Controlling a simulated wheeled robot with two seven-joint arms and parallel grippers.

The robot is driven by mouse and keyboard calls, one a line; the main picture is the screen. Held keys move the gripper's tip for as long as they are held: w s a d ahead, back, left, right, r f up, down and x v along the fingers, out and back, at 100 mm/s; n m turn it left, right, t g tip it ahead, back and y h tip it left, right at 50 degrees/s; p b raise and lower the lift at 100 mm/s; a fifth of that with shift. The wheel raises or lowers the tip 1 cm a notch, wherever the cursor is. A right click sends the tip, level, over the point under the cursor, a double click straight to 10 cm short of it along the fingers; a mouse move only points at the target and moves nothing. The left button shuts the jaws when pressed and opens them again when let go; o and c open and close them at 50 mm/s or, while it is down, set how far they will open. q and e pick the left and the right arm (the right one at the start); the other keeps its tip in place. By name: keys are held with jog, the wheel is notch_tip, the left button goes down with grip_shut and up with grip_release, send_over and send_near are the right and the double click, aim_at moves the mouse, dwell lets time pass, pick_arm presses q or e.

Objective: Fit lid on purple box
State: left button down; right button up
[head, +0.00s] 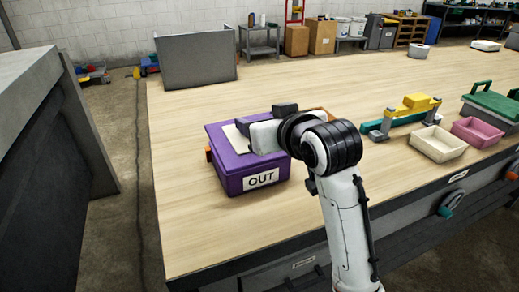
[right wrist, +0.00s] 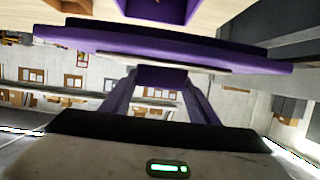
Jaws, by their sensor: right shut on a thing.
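The purple box (head: 232,182) with a white "OUT" label stands on the wooden bench, left of centre in the head view. My right gripper (head: 266,133) is over the box top, and my arm and hand hide part of it. The gripper is shut on the purple lid, a flat plate with a pale panel (head: 236,140). In the right wrist view the lid (right wrist: 160,45) spans the frame edge-on, with a purple grip part (right wrist: 162,76) at the gripper. Whether the lid touches the box rim is unclear. My left gripper is not in view.
On the bench to the right are a cream tray (head: 437,144), a pink tray (head: 477,132), a yellow-topped teal item (head: 408,108) and a green-lidded box (head: 493,104). A grey panel (head: 196,64) stands at the back left.

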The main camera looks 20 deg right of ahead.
jog(key=w+d+f, duration=0.2)
jog(key=w, duration=1.3)
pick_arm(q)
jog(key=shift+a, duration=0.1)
pick_arm(e)
notch_tip(320, 180, down, 10)
jog(key=shift+w+d+f, duration=0.15)
jog(key=shift+w+f, duration=0.1)
jog(key=shift+w, duration=0.15)
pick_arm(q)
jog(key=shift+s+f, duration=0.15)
pick_arm(e)
jog(key=shift+f, duration=0.55)
jog(key=o, duration=1.1)
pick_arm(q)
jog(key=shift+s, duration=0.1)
